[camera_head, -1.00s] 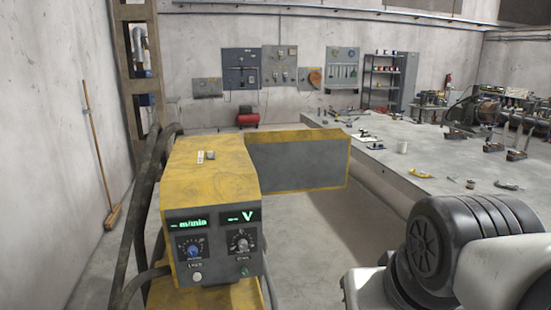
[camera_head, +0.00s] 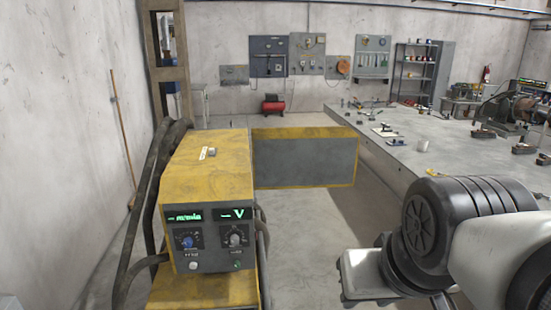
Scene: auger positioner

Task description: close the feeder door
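The yellow feeder (camera_head: 205,171) stands left of centre, with lit green displays and two knobs on its front panel. Its feeder door (camera_head: 305,162), a grey panel with a yellow edge, stands swung open, out to the right from the feeder's far right side. My arm shows at the lower right, with a black joint and pale links, apart from the door. My gripper is not in view.
A long grey workbench (camera_head: 398,143) with small tools runs along the right. Thick dark cables hang at the feeder's left, beside a post (camera_head: 166,62). A broom leans on the left wall. Bare floor (camera_head: 300,230) lies between feeder and bench.

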